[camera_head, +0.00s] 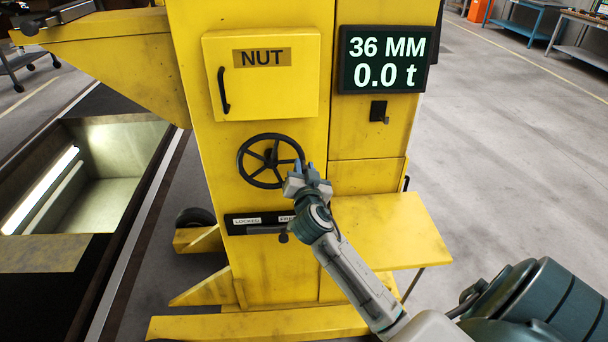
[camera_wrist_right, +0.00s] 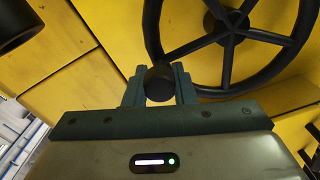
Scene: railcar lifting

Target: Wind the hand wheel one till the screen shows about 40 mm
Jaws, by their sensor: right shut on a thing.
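The black hand wheel (camera_head: 243,168) is on the front of the yellow lifting jack, below the NUT box. The screen (camera_head: 385,60) at the upper right reads 36 MM and 0.0 t. My right gripper (camera_head: 301,170) is at the right side of the wheel's rim, shut on the wheel's handle. In the right wrist view the black round handle (camera_wrist_right: 160,82) sits between the two fingers of my right gripper (camera_wrist_right: 160,88). The wheel's rim and spokes (camera_wrist_right: 216,37) show behind it. My left gripper is not in view.
The yellow NUT box (camera_head: 262,95) with a black handle is above the wheel. A LOCKED/FREE slot plate (camera_head: 257,221) is below it. A yellow shelf (camera_head: 390,235) sticks out on the right. An open lit pit (camera_head: 110,185) lies at the left.

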